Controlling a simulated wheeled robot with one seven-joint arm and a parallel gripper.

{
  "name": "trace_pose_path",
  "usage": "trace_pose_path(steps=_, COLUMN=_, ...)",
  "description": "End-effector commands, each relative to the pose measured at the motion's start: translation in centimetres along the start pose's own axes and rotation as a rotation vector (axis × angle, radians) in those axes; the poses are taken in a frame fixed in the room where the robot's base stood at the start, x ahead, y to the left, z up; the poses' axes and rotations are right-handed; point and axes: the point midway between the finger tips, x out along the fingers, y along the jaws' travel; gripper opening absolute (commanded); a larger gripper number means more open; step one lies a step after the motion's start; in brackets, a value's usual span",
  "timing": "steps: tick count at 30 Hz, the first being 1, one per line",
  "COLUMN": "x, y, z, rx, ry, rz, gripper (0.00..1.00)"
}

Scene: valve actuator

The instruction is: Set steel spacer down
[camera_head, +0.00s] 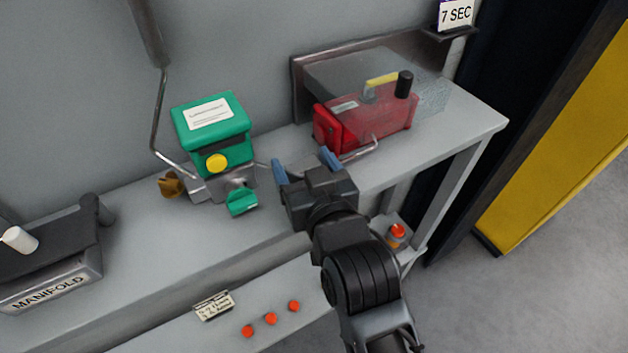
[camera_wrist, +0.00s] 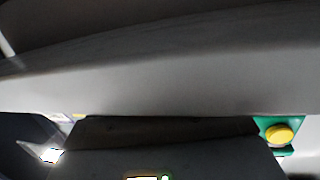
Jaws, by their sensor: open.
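My gripper (camera_head: 306,165) is over the bench top in the head view, its two blue fingertips spread apart with nothing visible between them. I cannot make out a steel spacer in either view; my gripper and arm hide part of the bench. The green valve actuator (camera_head: 212,135) with a yellow button stands left of my gripper, on a grey metal body. A small green part (camera_head: 242,201) sits low in front of it. The wrist view shows a wide grey surface, dark shapes and the yellow button (camera_wrist: 279,134) at the right.
A red unit (camera_head: 370,118) under a clear cover stands behind and right of my gripper. The manifold (camera_head: 50,262) is at the left. A label card (camera_head: 214,305) and several orange-red knobs (camera_head: 271,318) are at the front. The bench's right end looks clear.

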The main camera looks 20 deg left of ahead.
Motion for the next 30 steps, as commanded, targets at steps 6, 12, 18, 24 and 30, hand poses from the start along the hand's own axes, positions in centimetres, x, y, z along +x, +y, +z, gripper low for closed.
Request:
trace_pose_path(steps=6, x=-3.5, y=0.0, z=0.3, rx=0.003, ry=-0.002, rz=0.0, gripper=0.76)
trace_pose_path(steps=12, x=-7.7, y=0.0, z=0.3, rx=0.003, ry=-0.002, rz=0.001, gripper=0.76)
trace_pose_path(steps=18, x=-10.7, y=0.0, z=0.2, rx=0.002, ry=-0.002, rz=0.0, gripper=0.76)
trace_pose_path(steps=24, x=-11.8, y=0.0, z=0.1, rx=0.0, ry=-0.001, rz=0.0, gripper=0.76)
trace_pose_path(steps=30, x=-11.9, y=0.0, z=0.1, rx=0.0, ry=-0.001, rz=0.0, gripper=0.76)
